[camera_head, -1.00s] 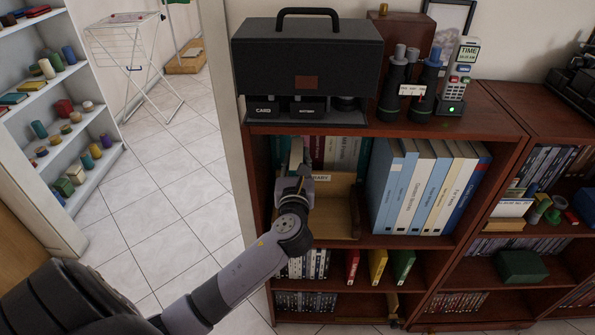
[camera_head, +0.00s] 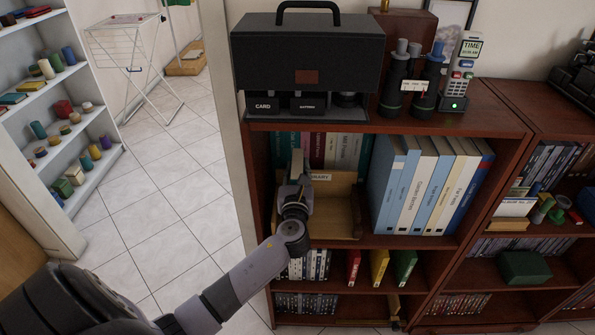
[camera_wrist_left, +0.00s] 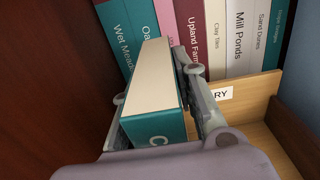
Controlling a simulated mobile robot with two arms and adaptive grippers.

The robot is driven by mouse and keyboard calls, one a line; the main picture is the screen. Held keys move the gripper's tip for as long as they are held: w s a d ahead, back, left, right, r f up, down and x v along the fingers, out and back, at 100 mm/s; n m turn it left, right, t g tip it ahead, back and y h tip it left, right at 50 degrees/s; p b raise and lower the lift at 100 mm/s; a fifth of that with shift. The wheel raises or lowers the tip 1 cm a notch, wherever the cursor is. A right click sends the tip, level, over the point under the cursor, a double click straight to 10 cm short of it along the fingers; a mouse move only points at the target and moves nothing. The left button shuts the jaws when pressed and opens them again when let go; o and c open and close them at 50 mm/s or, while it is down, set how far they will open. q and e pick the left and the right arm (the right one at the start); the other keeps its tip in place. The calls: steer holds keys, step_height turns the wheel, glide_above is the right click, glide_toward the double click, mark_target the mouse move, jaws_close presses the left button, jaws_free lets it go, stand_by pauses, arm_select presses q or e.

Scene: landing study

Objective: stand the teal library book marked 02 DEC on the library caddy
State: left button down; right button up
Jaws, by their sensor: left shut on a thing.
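My left gripper (camera_head: 297,172) is at the left end of the wooden library caddy (camera_head: 337,195), which sits on the upper shelf of the brown bookcase. In the left wrist view my left gripper (camera_wrist_left: 155,88) is shut on a teal book (camera_wrist_left: 158,130), one finger on each side. The book's pale page edges face the camera, and a white letter shows on its teal near end. No 02 DEC mark is visible. The caddy's label (camera_wrist_left: 218,94) is partly covered by a finger. I cannot tell whether the book touches the caddy. My right gripper is not in view.
Several upright books (camera_wrist_left: 235,35) stand behind the caddy. A dark wooden side wall (camera_wrist_left: 50,80) is close on the left. Blue and white binders (camera_head: 425,185) stand right of the caddy. A black case (camera_head: 306,65) sits on top of the bookcase.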

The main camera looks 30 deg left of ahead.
arm_select(q)
steer(key=c, duration=1.3)
jaws_free()
steer(key=shift+f, duration=0.1)
steer(key=shift+r, duration=0.2)
steer(key=shift+s+d+f, duration=0.15)
steer(key=shift+s+d, duration=0.05)
steer(key=shift+s, duration=0.1)
steer(key=v, duration=1.1)
steer(key=shift+s, duration=0.2)
